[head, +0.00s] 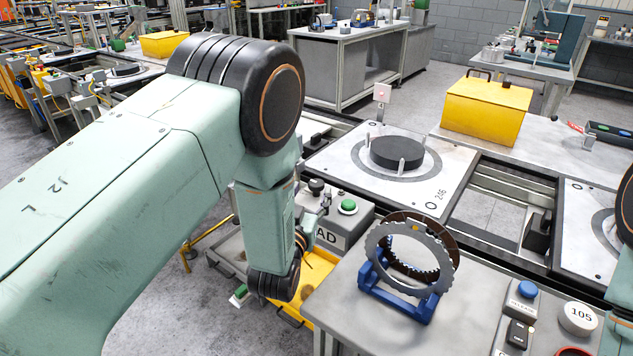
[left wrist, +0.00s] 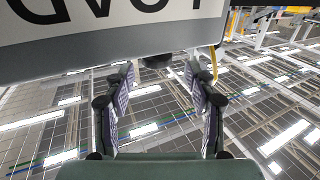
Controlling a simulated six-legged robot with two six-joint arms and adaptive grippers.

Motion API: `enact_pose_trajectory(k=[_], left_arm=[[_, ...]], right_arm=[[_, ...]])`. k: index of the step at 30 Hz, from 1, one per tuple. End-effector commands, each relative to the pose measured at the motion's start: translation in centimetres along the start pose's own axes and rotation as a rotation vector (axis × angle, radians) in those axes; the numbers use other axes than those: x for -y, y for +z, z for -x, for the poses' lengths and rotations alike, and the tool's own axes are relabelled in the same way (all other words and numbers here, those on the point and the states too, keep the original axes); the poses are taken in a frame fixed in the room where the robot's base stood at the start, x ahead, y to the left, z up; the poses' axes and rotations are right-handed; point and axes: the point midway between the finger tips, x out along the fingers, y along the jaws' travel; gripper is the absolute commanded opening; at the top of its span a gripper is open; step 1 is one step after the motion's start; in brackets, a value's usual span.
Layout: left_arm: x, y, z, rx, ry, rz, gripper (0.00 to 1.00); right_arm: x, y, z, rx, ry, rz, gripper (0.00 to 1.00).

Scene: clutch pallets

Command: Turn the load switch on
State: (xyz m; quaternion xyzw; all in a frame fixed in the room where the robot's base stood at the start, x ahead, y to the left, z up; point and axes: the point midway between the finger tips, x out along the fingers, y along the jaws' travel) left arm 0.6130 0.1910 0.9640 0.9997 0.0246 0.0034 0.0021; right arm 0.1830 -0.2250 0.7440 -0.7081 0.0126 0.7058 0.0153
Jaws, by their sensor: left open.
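The grey load box (head: 345,228) has a large label of which "AD" shows in the head view; my arm hides the rest. A black knob (head: 317,187) and a green button (head: 348,207) are on its top. My left gripper (head: 309,228) is beside the box's labelled front, partly hidden by my own wrist. In the left wrist view the gripper (left wrist: 160,75) is open, with nothing between its fingers. The load box (left wrist: 150,45) fills the top there, its label upside down. My right gripper is out of view.
A blue stand (head: 400,298) holding toothed clutch rings is on the bench right of the box. A control box with a blue button (head: 527,290) is farther right. A pallet with a black disc (head: 397,152) lies behind. A yellow bin (head: 318,275) sits below.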

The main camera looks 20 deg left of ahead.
Motion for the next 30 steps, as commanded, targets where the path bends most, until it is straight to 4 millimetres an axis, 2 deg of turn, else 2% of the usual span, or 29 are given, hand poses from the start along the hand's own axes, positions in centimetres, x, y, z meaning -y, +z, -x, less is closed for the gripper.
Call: enact_pose_trajectory(k=[3, 9, 20, 30], left_arm=[[0.0, 0.1, -1.9, -0.001, 0.000, 0.001, 0.56], [-0.1, 0.1, -4.0, 0.001, 0.003, 0.000, 0.56], [-0.1, 0.1, -4.9, 0.003, 0.005, -0.001, 0.56], [-0.1, 0.1, -4.9, 0.003, 0.005, -0.001, 0.28]], right_arm=[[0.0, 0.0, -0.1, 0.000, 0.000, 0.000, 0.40], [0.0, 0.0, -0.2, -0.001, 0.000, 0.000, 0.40], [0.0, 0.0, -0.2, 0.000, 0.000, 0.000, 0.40], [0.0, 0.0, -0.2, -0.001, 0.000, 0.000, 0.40]])
